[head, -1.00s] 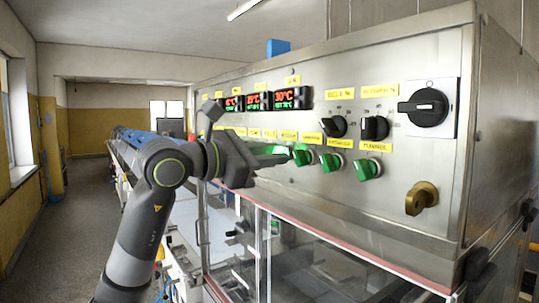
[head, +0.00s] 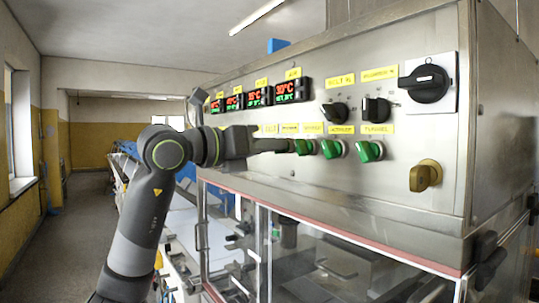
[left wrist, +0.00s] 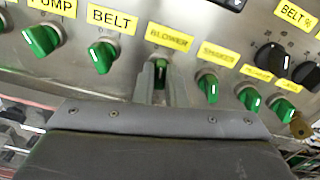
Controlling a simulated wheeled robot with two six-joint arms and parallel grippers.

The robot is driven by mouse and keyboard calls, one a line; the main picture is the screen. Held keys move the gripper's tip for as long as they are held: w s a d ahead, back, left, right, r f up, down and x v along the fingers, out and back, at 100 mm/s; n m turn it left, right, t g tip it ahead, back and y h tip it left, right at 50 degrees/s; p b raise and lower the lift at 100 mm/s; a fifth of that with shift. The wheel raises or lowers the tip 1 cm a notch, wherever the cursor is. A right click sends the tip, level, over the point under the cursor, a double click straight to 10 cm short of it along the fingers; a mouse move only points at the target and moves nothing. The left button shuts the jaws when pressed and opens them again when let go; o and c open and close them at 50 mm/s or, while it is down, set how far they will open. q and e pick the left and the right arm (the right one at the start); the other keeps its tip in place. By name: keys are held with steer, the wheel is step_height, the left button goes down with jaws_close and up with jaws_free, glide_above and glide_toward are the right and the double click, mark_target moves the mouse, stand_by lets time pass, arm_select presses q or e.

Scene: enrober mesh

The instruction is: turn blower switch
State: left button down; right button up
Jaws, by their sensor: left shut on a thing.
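The blower switch (left wrist: 161,73) is a small green knob under the yellow BLOWER label (left wrist: 169,39) in the left wrist view. My left gripper (left wrist: 161,80) is shut on it, with one finger on each side of the knob. The knob's white mark looks about upright; the fingers hide much of its body. In the head view my left gripper (head: 284,146) reaches the panel just left of the visible green knobs and hides the blower switch there. My right gripper is not in view.
The shaker switch (left wrist: 208,88) is close on the right and the belt switch (left wrist: 102,56) on the left. Black knobs (head: 376,110), a large black rotary switch (head: 424,83) and a brass key switch (head: 425,175) stick out of the steel panel. Red temperature displays (head: 292,90) sit above.

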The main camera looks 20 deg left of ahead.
arm_select(q)
steer(key=shift+n+b, duration=0.65)
steer(key=shift+n, duration=0.95)
steer(key=c, duration=1.5)
jaws_free()
steer(key=shift+w, duration=0.1)
steer(key=shift+a, duration=0.1)
steer(key=shift+b+v, duration=3.35)
steer(key=shift+v, duration=5.35)
